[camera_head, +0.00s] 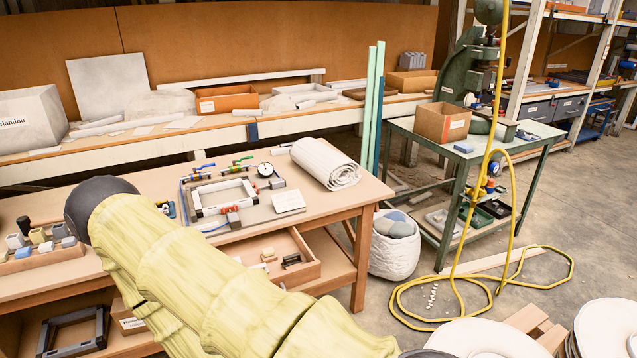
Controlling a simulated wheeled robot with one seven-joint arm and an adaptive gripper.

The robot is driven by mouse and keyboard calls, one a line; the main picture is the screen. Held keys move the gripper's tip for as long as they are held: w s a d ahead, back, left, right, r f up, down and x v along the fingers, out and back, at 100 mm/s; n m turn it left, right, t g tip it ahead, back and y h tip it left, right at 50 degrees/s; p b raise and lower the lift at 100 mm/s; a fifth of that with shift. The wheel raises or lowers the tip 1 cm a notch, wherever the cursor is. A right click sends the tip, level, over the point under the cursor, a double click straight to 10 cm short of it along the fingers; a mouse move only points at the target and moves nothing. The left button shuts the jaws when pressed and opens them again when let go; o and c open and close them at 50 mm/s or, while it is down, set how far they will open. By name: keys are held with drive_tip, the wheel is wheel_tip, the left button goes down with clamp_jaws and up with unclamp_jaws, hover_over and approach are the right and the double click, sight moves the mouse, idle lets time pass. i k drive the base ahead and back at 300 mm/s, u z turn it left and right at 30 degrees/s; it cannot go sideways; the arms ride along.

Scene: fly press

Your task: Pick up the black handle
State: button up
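A small black handle (291,260) lies in the open wooden drawer (312,269) under the workbench top. It is at the right side of the drawer, beside a few small beige pieces (268,255). Another small upright black piece (25,225) stands among small blocks at the far left of the bench; I cannot tell whether it is also a handle. My arm, in a yellow sleeve, crosses from the lower right to a dark rounded part at the left. It covers part of the bench and the drawer's left side. My gripper does not show.
On the workbench (345,199) are a framed fixture (222,197) with valves and a gauge, a white card (288,201) and a white roll (325,164). A white sack (394,245) stands right of the bench. A yellow hose (455,290) loops on the floor.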

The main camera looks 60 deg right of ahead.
sight(297, 256)
drive_tip(key=k, duration=0.3)
drive_tip(key=z, duration=1.2)
drive_tip(key=i, duration=0.45)
drive_tip(key=u, duration=0.05)
